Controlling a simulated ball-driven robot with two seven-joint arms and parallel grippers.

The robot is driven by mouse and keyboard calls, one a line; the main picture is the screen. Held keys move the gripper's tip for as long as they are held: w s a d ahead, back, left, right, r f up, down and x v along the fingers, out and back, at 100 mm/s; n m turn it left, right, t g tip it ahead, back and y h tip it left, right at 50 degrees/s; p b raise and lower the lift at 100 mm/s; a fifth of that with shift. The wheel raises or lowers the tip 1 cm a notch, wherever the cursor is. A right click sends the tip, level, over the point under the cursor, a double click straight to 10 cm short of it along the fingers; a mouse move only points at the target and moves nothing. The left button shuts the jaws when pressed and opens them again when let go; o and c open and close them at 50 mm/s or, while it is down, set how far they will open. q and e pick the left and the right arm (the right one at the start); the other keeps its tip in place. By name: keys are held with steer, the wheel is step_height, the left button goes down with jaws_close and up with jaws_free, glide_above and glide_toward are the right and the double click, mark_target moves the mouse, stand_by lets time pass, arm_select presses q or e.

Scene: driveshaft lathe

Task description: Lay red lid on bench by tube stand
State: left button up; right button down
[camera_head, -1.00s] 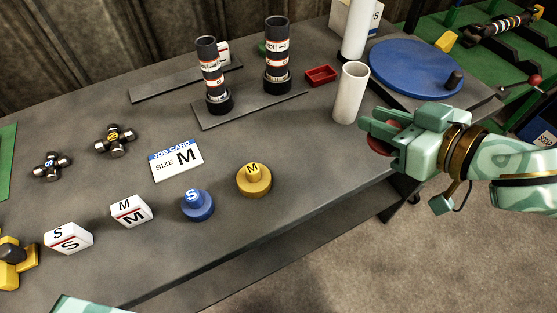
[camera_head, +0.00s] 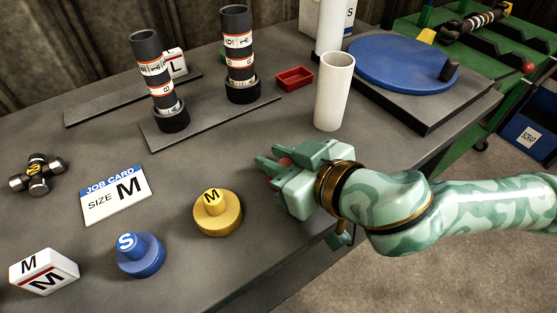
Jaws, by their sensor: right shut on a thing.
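My right gripper (camera_head: 272,164) reaches in from the right, low over the bench (camera_head: 210,160) between the yellow knob and the white tube. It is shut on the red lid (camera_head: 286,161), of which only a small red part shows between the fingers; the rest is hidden. I cannot tell whether the lid touches the bench. An upright open white tube (camera_head: 334,92) stands behind the gripper. Two dark tubes with number rings (camera_head: 155,80) (camera_head: 237,55) stand upright on a dark plate (camera_head: 205,122) further left. My left gripper is out of view.
A small red tray (camera_head: 294,78) lies beside the dark plate. A blue turntable (camera_head: 400,62) is at the back right. A yellow M knob (camera_head: 218,212), blue S knob (camera_head: 140,255) and job card (camera_head: 115,195) lie at front left. The bench around the gripper's fingertips is clear.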

steer(key=shift+s, duration=0.1)
steer(key=c, duration=1.3)
jaws_free()
steer(key=shift+o, duration=0.2)
steer(key=shift+s+d+r+p, duration=0.1)
steer(key=shift+d+r+p, duration=0.05)
steer(key=shift+p, duration=0.15)
steer(key=p+v, duration=0.2)
steer(key=v, duration=0.1)
steer(key=p+v, duration=0.2)
steer(key=shift+s+d+r, duration=0.1)
steer(key=shift+d+r, duration=0.05)
steer(key=shift+r, duration=0.4)
steer(key=p+v, duration=0.5)
steer(key=shift+f, duration=0.15)
steer(key=shift+s+d+p, duration=0.3)
steer(key=shift+s+p, duration=0.1)
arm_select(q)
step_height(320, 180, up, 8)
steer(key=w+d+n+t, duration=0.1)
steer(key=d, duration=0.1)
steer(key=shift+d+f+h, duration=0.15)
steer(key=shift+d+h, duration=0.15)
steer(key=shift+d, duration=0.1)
arm_select(e)
steer(key=shift+f, duration=0.1)
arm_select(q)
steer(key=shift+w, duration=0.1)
